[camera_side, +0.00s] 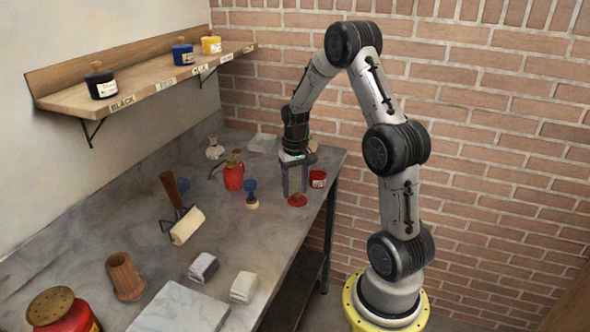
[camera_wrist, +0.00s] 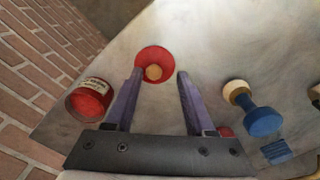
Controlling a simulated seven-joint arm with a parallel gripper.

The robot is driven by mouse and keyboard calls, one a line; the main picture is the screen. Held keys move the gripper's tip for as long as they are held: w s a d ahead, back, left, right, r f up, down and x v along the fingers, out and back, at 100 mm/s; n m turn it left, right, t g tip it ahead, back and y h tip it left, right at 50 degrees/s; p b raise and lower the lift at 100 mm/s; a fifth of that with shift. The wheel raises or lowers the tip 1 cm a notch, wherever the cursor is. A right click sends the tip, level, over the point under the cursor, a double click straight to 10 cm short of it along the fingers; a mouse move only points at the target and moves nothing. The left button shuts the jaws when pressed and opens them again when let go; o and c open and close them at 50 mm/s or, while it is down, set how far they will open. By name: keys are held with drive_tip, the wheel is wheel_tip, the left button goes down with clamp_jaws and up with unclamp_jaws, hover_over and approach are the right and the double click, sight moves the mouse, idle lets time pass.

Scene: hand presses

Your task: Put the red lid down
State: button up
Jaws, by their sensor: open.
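The red lid (camera_side: 297,200), a round disc with a small knob, lies on the bench near its right edge. In the wrist view the red lid (camera_wrist: 154,64) shows just beyond the fingertips, its pale tan knob facing up. My gripper (camera_side: 294,192) points down beside the lid, fingers apart, with nothing between them. In the wrist view my gripper (camera_wrist: 160,75) has its left fingertip close to the lid's edge; I cannot tell whether they touch. The open red jar (camera_side: 318,178) stands to the right of my gripper, and in the wrist view the jar (camera_wrist: 91,99) is at left.
A blue-handled stamp (camera_side: 251,194) stands left of my gripper; it also shows in the wrist view (camera_wrist: 255,110). A red can (camera_side: 233,176) stands behind it. A roller (camera_side: 187,226) and blocks (camera_side: 203,267) lie nearer the camera. Bare bench surrounds the lid's front.

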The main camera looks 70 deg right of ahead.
wheel_tip(320, 180, up, 10)
drive_tip(key=f, duration=0.1)
drive_tip(key=a+r+n+t, duration=0.1)
drive_tip(key=a+r+n, duration=0.1)
drive_tip(key=a+r, duration=0.6)
drive_tip(key=s+a+r+n+t, duration=0.1)
drive_tip(key=s+a+n+t, duration=0.1)
drive_tip(key=s+a, duration=0.4)
drive_tip(key=s+a+n+t, duration=0.2)
drive_tip(key=s+a+n, duration=0.3)
drive_tip(key=a, duration=0.7)
drive_tip(key=s, duration=0.2)
drive_tip(key=shift+s+r+t, duration=0.3)
drive_tip(key=shift+r, duration=0.1)
